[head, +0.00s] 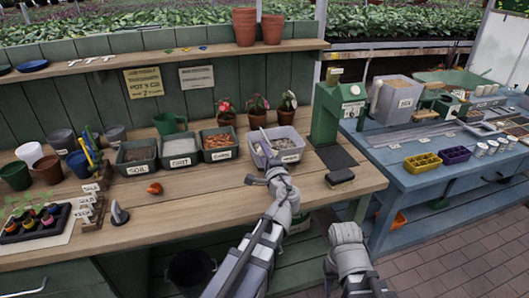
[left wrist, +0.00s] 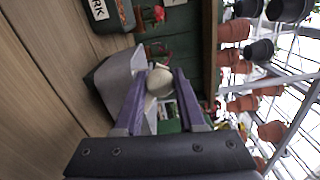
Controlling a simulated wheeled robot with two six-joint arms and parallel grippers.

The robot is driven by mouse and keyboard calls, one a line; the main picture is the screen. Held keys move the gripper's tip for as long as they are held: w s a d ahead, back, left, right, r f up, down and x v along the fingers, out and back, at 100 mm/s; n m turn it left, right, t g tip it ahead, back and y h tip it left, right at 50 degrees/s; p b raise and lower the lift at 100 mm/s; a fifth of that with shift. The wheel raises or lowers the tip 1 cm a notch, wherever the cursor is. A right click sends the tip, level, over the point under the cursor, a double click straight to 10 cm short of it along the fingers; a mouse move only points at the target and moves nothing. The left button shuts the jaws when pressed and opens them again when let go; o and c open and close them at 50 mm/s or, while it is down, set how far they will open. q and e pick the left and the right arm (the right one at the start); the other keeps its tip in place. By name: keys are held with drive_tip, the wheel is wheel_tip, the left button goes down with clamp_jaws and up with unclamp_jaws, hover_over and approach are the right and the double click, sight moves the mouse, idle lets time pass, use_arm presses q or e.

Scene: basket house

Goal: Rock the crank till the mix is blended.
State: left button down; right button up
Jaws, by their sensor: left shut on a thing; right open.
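A pale grey tub (head: 293,157) with a white label stands on the wooden bench, with greyish mix (head: 283,144) inside. A thin pale handle (head: 265,138) rises at its left side; I cannot tell whether it is the crank. My left gripper (head: 274,168) is at the tub's front left. The left wrist view shows its fingers shut on a pale round knob (left wrist: 159,82), beside the tub (left wrist: 118,75). The knob's lower part is hidden. My right gripper (head: 345,232) is open and empty, low in front of the bench's right end.
Bins of soil (head: 136,157), grit (head: 180,152) and bark (head: 219,144) stand left of the tub. A green press-like machine (head: 325,112) stands right of it. A dark block (head: 340,176) lies near the bench's right edge.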

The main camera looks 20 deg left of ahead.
idle(0.3)
use_arm(q)
drive_tip(key=c, duration=0.5)
unclamp_jaws()
drive_tip(key=shift+v, duration=3.9)
